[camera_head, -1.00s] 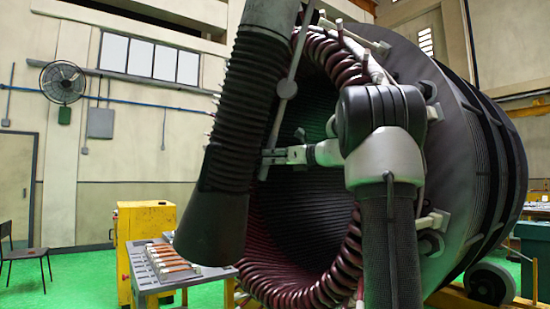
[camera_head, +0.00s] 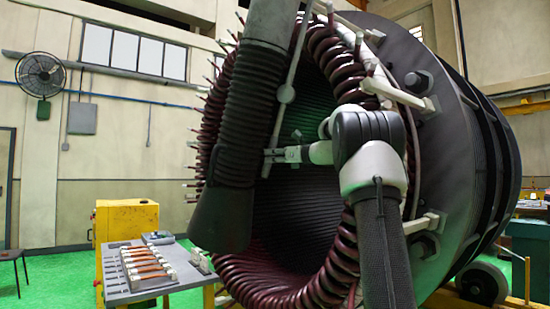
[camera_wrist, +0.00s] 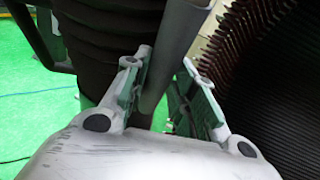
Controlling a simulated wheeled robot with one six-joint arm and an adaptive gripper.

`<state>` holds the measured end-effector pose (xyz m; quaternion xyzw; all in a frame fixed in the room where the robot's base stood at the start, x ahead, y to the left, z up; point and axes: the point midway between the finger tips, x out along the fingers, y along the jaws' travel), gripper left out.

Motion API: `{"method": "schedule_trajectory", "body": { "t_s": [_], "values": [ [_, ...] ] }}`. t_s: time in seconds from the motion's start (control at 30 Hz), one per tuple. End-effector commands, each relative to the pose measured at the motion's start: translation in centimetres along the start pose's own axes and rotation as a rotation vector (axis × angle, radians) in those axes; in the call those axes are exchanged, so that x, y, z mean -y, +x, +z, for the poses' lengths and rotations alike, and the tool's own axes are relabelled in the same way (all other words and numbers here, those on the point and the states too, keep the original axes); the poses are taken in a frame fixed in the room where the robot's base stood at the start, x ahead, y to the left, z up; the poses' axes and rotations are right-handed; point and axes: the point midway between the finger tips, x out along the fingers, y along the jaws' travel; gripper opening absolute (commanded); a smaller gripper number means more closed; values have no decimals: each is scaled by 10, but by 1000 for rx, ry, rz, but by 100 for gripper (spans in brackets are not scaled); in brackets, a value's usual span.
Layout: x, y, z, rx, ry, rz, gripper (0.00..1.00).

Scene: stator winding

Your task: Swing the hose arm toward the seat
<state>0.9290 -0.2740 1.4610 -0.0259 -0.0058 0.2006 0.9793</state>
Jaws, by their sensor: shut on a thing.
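The hose arm is a thick black ribbed hose (camera_head: 246,110) with a flared nozzle (camera_head: 220,220) at its lower end, hanging tilted in front of the stator's open bore. A thin grey bar (camera_head: 286,94) runs along its right side. My gripper (camera_head: 266,156) is at the hose's right side, shut on the bar. In the wrist view, my gripper (camera_wrist: 167,62) has the grey bar (camera_wrist: 178,45) between its fingers, with the ribbed hose (camera_wrist: 98,40) just behind to the left. No seat for the hose can be made out for sure.
The large stator (camera_head: 450,150) with its ring of red-brown coils (camera_head: 345,60) fills the right side. A grey tray table (camera_head: 135,285) with several parts stands at lower left, before a yellow cabinet (camera_head: 127,220). A dark chair (camera_head: 10,256) is at the left edge. Green floor shows between.

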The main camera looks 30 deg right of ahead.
Motion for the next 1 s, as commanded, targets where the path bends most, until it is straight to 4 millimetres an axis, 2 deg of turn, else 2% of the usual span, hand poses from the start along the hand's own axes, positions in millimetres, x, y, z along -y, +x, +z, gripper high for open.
{"method": "schedule_trajectory", "body": {
  "t_s": [0.13, 0.17, 0.2, 0.5, 0.63, 0.77, 1.0],
  "values": [
    [-1, 0, 1, 2, -2, 1, 0],
    [-1, 0, 1, 1, -2, 1, 28],
    [-1, 0, 1, 1, -2, 1, 35],
    [0, -1, 0, 0, -1, 1, 35],
    [0, -10, 0, -1, 0, -1, 35],
    [1, -34, 0, -2, 0, -3, 35],
    [1, -88, 0, -1, 0, -3, 35]
  ]
}}
